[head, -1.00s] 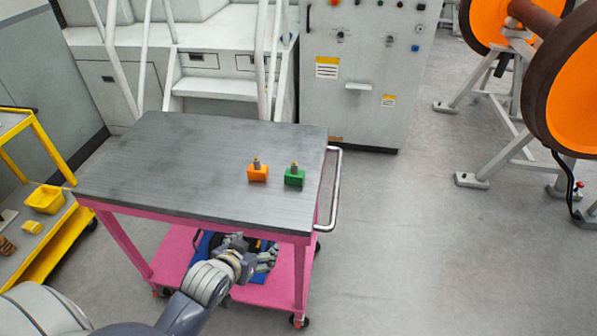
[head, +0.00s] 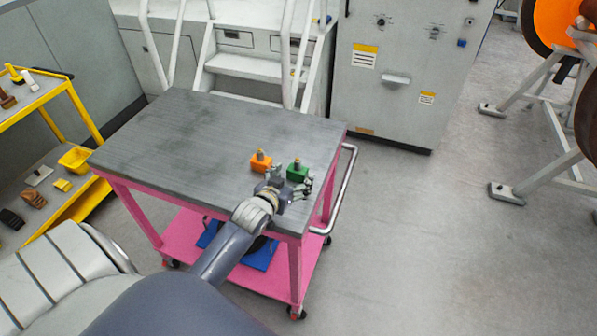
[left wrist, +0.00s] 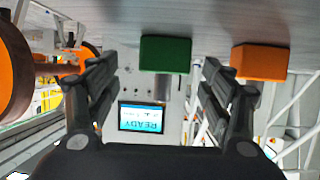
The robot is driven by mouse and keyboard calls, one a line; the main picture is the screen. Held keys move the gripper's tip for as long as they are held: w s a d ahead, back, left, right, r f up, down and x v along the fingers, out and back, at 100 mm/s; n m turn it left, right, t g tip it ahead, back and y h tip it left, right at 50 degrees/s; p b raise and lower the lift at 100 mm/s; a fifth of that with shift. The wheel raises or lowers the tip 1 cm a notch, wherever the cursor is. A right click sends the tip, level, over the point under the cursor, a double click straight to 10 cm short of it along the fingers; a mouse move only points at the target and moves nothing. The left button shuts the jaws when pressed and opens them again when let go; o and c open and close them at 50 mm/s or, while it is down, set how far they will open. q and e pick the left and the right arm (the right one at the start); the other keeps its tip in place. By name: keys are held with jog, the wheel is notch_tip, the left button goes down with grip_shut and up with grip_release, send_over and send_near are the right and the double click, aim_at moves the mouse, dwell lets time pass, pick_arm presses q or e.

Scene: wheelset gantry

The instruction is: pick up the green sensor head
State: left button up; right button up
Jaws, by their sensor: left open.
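The green sensor head (head: 297,172), a green block with a small metal stub on top, stands upright near the right front of the grey cart top. It also shows in the left wrist view (left wrist: 165,54), upside down, between the lines of my fingers. The orange sensor head (head: 261,162) stands to its left; the left wrist view shows it at the right (left wrist: 259,62). My left gripper (head: 291,179) is open and empty, just in front of the green head, partly overlapping it in the head view. I cannot tell whether they touch. My right gripper is not in view.
The pink cart (head: 183,239) has a metal handle (head: 343,190) on its right side. A grey cabinet (head: 405,75) and white steps (head: 245,70) stand behind it. A yellow shelf cart (head: 86,118) is at the left. The left of the cart top is clear.

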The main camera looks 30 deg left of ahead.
aim_at(296, 171)
pick_arm(q)
jog(key=shift+w+a+f+p, duration=0.1)
jog(key=shift+w+a+p, duration=0.2)
jog(key=shift+w, duration=0.35)
jog(key=shift+w+a+f+p, duration=0.1)
jog(key=shift+w+a+p, duration=0.15)
jog(key=shift+w, duration=0.35)
jog(key=shift+x, duration=0.95)
jog(key=shift+w+f, duration=0.2)
jog(key=shift+f, duration=0.05)
jog(key=c, duration=1.2)
jog(key=shift+r, duration=0.1)
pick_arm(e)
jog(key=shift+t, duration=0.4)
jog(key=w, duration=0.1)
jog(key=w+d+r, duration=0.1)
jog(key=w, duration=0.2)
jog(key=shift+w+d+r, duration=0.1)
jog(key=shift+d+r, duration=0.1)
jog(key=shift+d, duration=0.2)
